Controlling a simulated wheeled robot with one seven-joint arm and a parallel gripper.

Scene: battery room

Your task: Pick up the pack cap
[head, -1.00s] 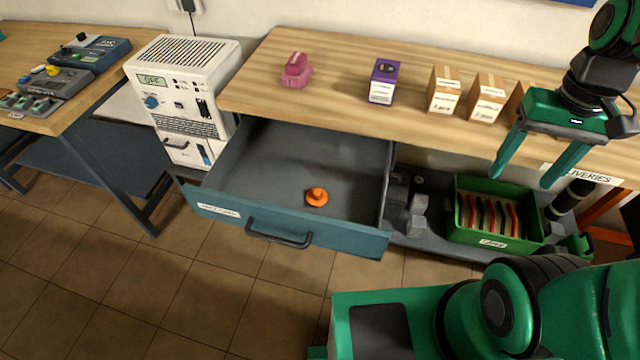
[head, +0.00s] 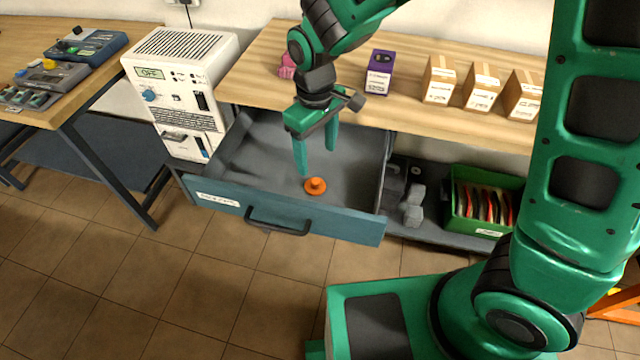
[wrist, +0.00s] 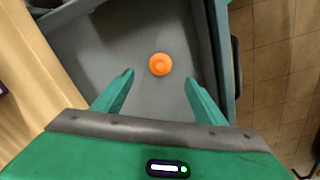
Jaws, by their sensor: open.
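The pack cap is a small orange disc with a raised knob (head: 315,186). It lies on the floor of the open grey drawer (head: 262,165), near the drawer's blue front. It also shows in the wrist view (wrist: 160,64), ahead of the fingertips and roughly midway between their lines. My gripper (head: 316,160) is open and empty, pointing down over the drawer. Its green fingers also show in the wrist view (wrist: 157,82), apart from each other with nothing between them. The fingertips look close to the cap but apart from it.
The drawer front (head: 290,222) with its dark handle and the side walls bound the space around the cap. The wooden bench (head: 262,85) stands behind, with a purple box (head: 379,72) and several cartons. A green crate (head: 486,200) is at lower right.

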